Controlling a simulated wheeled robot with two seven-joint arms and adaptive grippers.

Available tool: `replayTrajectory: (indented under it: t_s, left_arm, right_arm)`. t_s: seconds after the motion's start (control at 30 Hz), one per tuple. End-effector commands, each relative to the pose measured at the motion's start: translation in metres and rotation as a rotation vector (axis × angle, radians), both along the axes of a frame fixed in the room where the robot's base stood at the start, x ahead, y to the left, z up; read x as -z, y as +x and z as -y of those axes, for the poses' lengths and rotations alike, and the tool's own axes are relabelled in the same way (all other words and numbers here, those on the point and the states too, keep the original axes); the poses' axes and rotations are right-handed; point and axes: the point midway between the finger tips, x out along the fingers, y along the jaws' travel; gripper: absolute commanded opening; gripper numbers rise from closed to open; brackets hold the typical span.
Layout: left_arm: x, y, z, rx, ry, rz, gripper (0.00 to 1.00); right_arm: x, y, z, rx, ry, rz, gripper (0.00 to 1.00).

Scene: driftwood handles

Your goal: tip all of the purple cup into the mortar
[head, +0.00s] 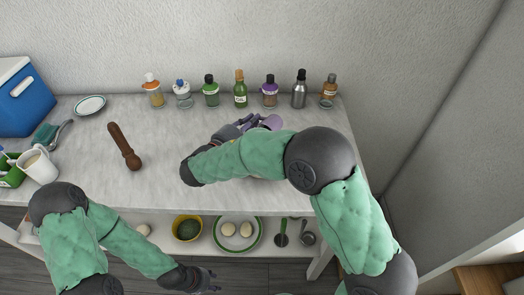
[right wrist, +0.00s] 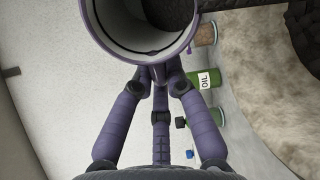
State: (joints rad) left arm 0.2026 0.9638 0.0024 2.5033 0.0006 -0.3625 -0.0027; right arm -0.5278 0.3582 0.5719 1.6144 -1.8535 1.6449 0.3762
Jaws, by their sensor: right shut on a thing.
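The purple cup (head: 270,122) is in my right gripper (head: 250,122), above the back right part of the table. In the right wrist view the gripper's fingers (right wrist: 160,75) close on the cup (right wrist: 122,40), whose rim and pale inside show at the top. Dark matter shows at the cup's mouth; I cannot tell whether it is inside or beyond it. The cup looks tilted. I cannot make out the mortar for sure; my right arm covers that part of the table. My left gripper (head: 208,278) is low in front of the table, its fingers too small to read.
Several bottles (head: 240,90) stand along the back edge. A brown wooden pestle (head: 124,147), a plate (head: 90,106), a white mug (head: 39,166) and a blue cooler (head: 27,98) are to the left. The lower shelf holds a yellow bowl (head: 175,222) and a green-rimmed plate (head: 238,249).

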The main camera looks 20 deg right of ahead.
Motion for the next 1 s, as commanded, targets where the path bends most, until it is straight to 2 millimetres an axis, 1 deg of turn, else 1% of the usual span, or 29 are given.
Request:
replayTrajectory:
  t_s: [1.0]
  left_arm:
    - [0.024,0.000,0.000,0.000,0.000,0.000,0.40]
  right_arm:
    - [-0.001,-0.002,-0.003,0.000,-0.087,0.071,0.00]
